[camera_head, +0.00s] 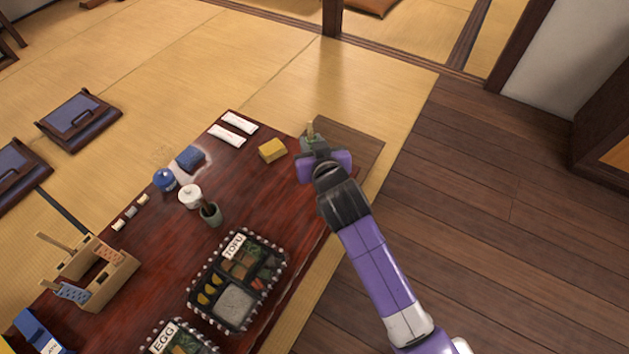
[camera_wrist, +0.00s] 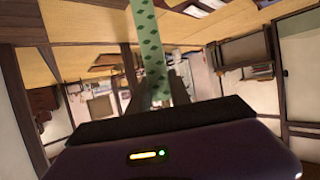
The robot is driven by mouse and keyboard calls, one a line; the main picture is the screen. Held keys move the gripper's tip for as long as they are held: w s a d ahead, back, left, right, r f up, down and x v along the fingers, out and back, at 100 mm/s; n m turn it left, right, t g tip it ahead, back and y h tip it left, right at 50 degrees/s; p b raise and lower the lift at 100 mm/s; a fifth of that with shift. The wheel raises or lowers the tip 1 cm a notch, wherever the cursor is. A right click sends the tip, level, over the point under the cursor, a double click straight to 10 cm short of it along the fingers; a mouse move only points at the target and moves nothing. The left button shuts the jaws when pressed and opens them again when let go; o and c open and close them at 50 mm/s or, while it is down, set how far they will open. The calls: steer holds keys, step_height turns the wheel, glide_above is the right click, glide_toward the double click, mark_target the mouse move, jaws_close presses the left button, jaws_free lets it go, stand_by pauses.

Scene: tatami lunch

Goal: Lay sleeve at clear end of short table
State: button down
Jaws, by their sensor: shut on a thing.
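My gripper (camera_head: 311,138) is shut on a narrow green strip with a dark diamond pattern, which looks like the sleeve (camera_wrist: 150,45). In the wrist view the strip stands up between the fingers. In the head view only a small green tip of it (camera_head: 311,127) shows above the gripper. The gripper is over the far right end of the dark red table (camera_head: 160,235), beside a plain brown wooden surface (camera_head: 350,133). My arm hides part of that brown surface, and I cannot tell whether it is a separate table.
A yellow block (camera_head: 272,150) lies just left of my gripper. White packets (camera_head: 239,123), a blue box (camera_head: 190,157), a white pot (camera_head: 190,195), a dark green cup (camera_head: 211,214) and a bento tray (camera_head: 206,262) occupy the red table. A wooden caddy (camera_head: 112,272) stands at left.

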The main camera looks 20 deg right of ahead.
step_height(320, 180, down, 13)
steer(key=b, duration=0.4)
steer(key=shift+b, duration=0.35)
steer(key=shift+f, duration=0.25)
steer(key=c, duration=1.2)
jaws_free()
steer(key=shift+r, duration=0.2)
steer(key=shift+s+a+r, duration=0.1)
steer(key=shift+s+r, duration=0.05)
steer(key=p+v, duration=0.3)
steer(key=v, duration=0.8)
steer(key=shift+s+a, duration=0.1)
steer(key=shift+s, duration=0.25)
